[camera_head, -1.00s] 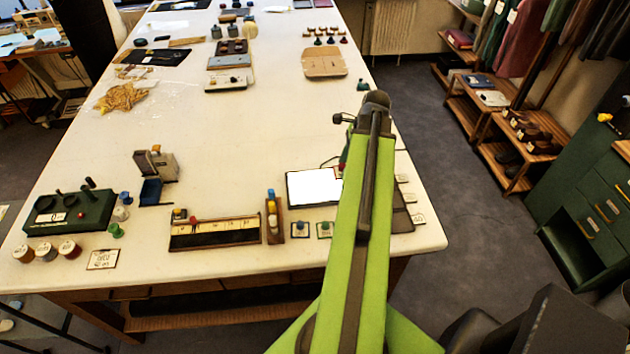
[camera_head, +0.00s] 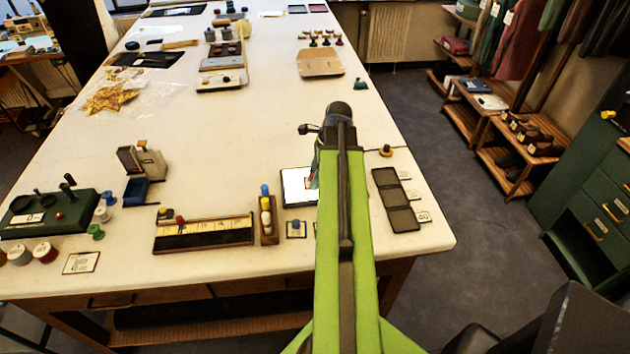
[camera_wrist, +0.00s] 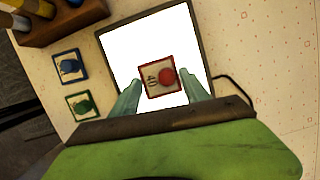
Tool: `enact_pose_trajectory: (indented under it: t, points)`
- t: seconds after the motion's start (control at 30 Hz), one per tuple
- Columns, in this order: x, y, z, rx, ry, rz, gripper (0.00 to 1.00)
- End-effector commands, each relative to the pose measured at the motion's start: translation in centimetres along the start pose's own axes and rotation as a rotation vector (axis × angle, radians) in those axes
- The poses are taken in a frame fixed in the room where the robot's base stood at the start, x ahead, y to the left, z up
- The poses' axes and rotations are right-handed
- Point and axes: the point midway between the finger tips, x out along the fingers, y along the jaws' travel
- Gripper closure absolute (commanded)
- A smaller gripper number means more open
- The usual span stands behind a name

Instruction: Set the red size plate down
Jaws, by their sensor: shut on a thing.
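The red size plate (camera_wrist: 158,77) is a small pale tile with a red rim, dark marking and a red knob. My gripper (camera_wrist: 160,88) is shut on it in the wrist view, with a pale fingertip at each side. The plate is over the bright white lit panel (camera_wrist: 128,47). I cannot tell whether it touches the panel. In the head view the panel (camera_head: 297,186) is partly hidden behind my arm, and my gripper (camera_head: 313,172) shows only in part there.
A blue-knobbed plate (camera_wrist: 70,67) and a green-knobbed plate (camera_wrist: 81,104) lie beside the panel. A dark three-part tray (camera_head: 397,198) is right of my arm. A wooden stand with colored pegs (camera_head: 267,232) is left of the panel. The table middle is clear.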

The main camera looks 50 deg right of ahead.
Motion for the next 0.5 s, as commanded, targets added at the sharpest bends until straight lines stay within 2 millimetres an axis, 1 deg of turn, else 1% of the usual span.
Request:
enact_pose_trajectory:
  t: [0.1,0.2,0.23,0.4,0.5]
  points:
    - [-0.18,0.01,0.02,0.0,0.0,0.0,0.85]
    - [0.21,0.0,-0.1,0.0,0.0,0.0,0.85]
    - [0.18,0.0,-0.1,0.001,0.0,0.0,0.45]
    - [0.05,0.0,-0.09,0.001,0.0,0.0,0.24]
    - [0.05,0.0,-0.1,0.001,0.0,0.0,0.24]
